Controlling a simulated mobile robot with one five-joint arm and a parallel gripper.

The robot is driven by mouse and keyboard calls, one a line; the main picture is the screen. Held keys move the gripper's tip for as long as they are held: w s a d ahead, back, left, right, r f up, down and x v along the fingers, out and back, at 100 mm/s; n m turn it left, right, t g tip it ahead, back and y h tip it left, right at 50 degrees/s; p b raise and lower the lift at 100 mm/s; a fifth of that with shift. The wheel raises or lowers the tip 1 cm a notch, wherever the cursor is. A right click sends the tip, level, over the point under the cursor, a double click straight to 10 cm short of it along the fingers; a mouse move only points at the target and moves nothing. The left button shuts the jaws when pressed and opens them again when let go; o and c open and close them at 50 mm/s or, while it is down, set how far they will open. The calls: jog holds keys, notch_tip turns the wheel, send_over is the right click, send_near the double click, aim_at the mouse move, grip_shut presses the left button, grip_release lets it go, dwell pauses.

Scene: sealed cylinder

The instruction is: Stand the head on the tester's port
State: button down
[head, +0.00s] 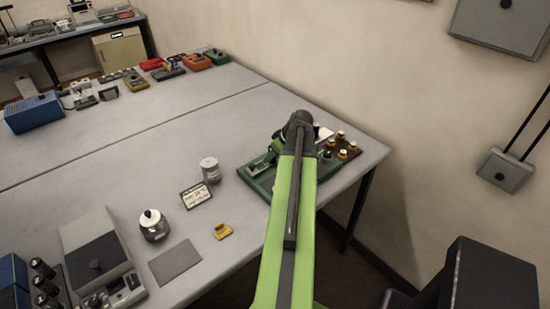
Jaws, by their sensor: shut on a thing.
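I cannot tell whether this green unit is the tester, and no port shows clearly. A pale grey cylinder (209,170) stands upright left of the green unit.
A small label card (196,195), a yellow piece (222,231) and a grey mat (175,263) lie nearby. A grey box with a dark lid (97,258) stands front left. Several small bottles in a brown rack (350,152) are near the right edge. The table's middle is clear.

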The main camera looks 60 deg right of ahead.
jog(key=shift+f, duration=0.1)
jog(key=c, duration=1.1)
grip_release()
jog(key=shift+r, duration=0.35)
jog(key=p+v, duration=1)
jog(key=v, duration=0.1)
jog(key=shift+s+r, duration=0.25)
jog(key=shift+r, duration=0.1)
